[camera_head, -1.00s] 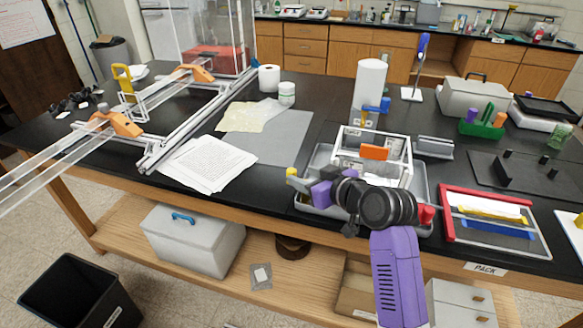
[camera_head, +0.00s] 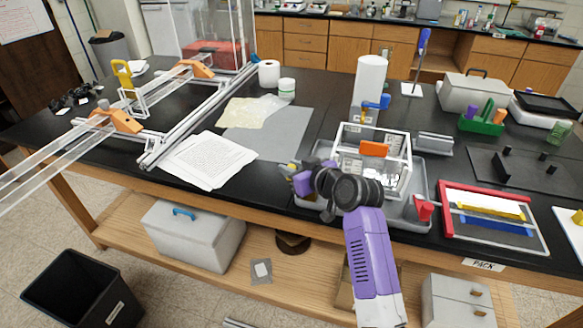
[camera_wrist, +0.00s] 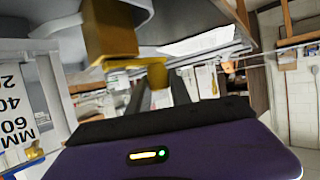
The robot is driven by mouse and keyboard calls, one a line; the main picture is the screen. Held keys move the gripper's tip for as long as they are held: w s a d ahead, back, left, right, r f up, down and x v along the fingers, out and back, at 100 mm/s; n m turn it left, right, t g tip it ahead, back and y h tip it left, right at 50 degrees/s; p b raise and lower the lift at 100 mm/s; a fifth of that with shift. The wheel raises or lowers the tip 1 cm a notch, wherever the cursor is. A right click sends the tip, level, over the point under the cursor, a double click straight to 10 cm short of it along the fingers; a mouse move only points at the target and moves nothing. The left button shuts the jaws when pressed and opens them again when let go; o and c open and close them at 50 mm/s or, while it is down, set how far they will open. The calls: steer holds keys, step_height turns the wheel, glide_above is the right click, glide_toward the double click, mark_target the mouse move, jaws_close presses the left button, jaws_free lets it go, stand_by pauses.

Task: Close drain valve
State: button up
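The drain valve shows in the wrist view as a brass-coloured body (camera_wrist: 110,30) with a yellow handle (camera_wrist: 130,65) ending in a rounded knob. In the head view only a small yellow part (camera_head: 291,167) shows at the left side of the grey tray (camera_head: 428,182). My gripper (camera_head: 298,180) is beside that yellow part, and my wrist hides much of the area. In the wrist view the two dark fingers (camera_wrist: 158,92) stand apart, with the knob just ahead of or between their tips. I cannot tell whether they touch it.
A clear box with an orange grip (camera_head: 374,149) stands in the tray, close to my wrist. A red part (camera_head: 424,210) is at the tray's right. Printed sheets (camera_head: 208,160) lie to the left. A white panel with printed numbers (camera_wrist: 18,110) is close at left in the wrist view.

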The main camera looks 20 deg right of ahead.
jaws_close()
steer(key=shift+w+d+m+h+p, duration=0.25)
steer(key=shift+m+h+p, duration=0.45)
steer(key=shift+h, duration=0.2)
steer(key=o, duration=0.6)
jaws_free()
